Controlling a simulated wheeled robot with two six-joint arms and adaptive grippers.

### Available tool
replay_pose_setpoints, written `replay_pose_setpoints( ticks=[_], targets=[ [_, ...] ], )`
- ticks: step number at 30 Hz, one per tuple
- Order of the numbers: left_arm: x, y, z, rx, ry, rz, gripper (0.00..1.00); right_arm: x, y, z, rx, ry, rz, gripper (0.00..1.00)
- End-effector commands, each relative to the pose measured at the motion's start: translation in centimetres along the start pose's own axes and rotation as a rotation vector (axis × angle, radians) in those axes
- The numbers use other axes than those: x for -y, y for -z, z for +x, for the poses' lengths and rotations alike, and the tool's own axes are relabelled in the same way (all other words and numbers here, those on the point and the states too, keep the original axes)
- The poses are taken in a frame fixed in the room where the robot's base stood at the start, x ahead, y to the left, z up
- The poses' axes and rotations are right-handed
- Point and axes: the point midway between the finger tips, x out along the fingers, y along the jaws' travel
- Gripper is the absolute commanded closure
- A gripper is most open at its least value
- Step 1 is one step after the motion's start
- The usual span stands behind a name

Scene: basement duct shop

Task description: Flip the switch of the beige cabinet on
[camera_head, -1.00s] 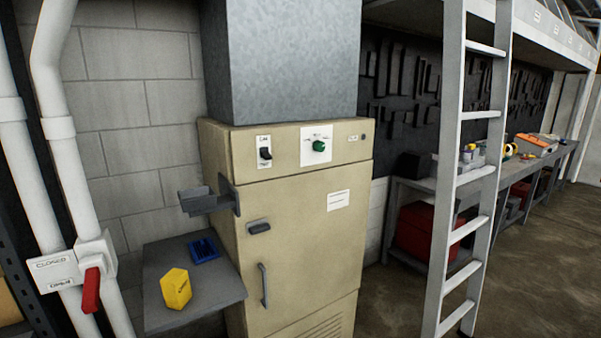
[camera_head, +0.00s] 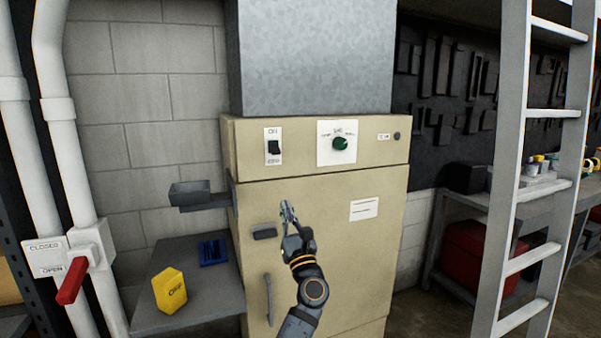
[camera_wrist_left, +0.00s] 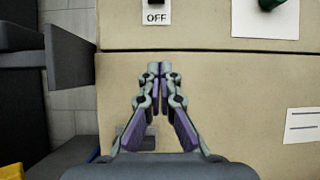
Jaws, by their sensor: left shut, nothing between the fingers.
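The beige cabinet (camera_head: 380,170) stands against the block wall. Its black switch (camera_head: 274,147) sits on a white plate marked ON above and OFF below, at the upper left of the front. The switch's position is too small to tell. My right gripper is not in view.
A green knob (camera_head: 340,143) is right of the switch. A grey bracket (camera_head: 200,196) juts out at the cabinet's left. A shelf (camera_head: 205,310) holds a yellow block (camera_head: 169,290) and a blue tray (camera_head: 213,252). A ladder (camera_head: 520,200) stands at right.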

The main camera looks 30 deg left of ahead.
Motion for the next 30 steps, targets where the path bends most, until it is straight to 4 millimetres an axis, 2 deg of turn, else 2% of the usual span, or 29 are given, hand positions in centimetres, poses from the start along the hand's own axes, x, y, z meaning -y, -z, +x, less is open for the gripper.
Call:
replay_pose_setpoints(
  ticks=[4,14,17,30],
  targets=[
    [-0.4,-1.5,0.3,0.037,-0.021,0.033,1.00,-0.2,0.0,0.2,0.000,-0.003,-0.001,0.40],
    [-0.4,-1.6,0.7,0.036,-0.020,0.032,1.00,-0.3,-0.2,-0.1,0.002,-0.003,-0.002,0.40],
    [-0.4,-1.8,1.9,0.037,-0.019,0.032,1.00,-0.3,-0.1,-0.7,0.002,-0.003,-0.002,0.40],
    [-0.6,-2.4,11.0,0.035,-0.021,0.032,1.00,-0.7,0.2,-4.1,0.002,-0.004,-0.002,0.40]
  ],
)
